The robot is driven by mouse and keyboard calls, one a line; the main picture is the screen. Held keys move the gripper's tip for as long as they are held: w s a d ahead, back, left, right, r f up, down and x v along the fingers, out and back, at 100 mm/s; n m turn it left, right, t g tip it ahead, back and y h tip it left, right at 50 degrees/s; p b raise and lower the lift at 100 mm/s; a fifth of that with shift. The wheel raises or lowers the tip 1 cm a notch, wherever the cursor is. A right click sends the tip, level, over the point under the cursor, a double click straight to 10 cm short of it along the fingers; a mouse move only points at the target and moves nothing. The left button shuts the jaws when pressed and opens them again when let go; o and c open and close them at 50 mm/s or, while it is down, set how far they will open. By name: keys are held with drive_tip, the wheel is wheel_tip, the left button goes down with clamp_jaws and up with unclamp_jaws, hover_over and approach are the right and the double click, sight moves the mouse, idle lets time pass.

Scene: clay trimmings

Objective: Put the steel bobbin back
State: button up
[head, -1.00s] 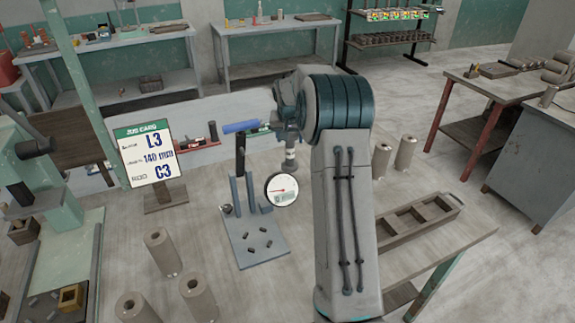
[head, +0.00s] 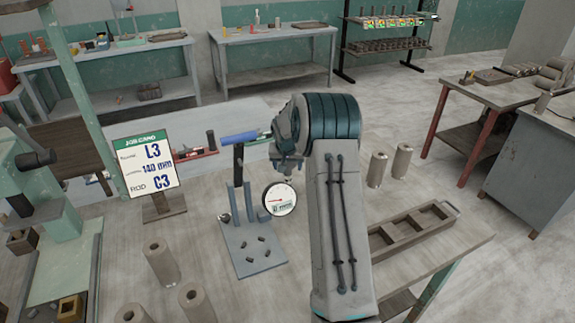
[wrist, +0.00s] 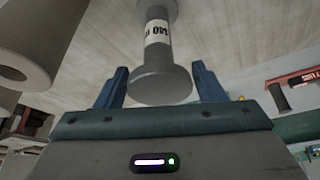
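The steel bobbin (wrist: 160,82) is a grey spool with round flanges and a white printed label. In the wrist view it points away from me, its near flange between the two blue fingers of my gripper (wrist: 160,78). Both fingers appear to touch the flange, so I read the gripper as shut on it. In the head view my gripper (head: 288,160) is behind and left of my arm, beside the round dial (head: 280,199); the bobbin is mostly hidden there. Whether its far end touches anything is unclear.
A gauge stand (head: 250,262) with a blue-handled lever (head: 240,138) is left of my arm. A job card (head: 146,160) reads L3, 140 mm, C3. A wooden compartment tray (head: 388,260) is at the right. Clay-coloured cylinders (head: 402,160) stand behind it, others (head: 160,264) at front left.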

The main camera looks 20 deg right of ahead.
drive_tip(key=shift+o, duration=0.5)
drive_tip(key=shift+r, duration=0.25)
drive_tip(key=b+v, duration=0.2)
drive_tip(key=v, duration=0.9)
drive_tip(key=shift+s+r, duration=0.2)
drive_tip(key=shift+r, duration=0.15)
drive_tip(key=shift+a, duration=0.1)
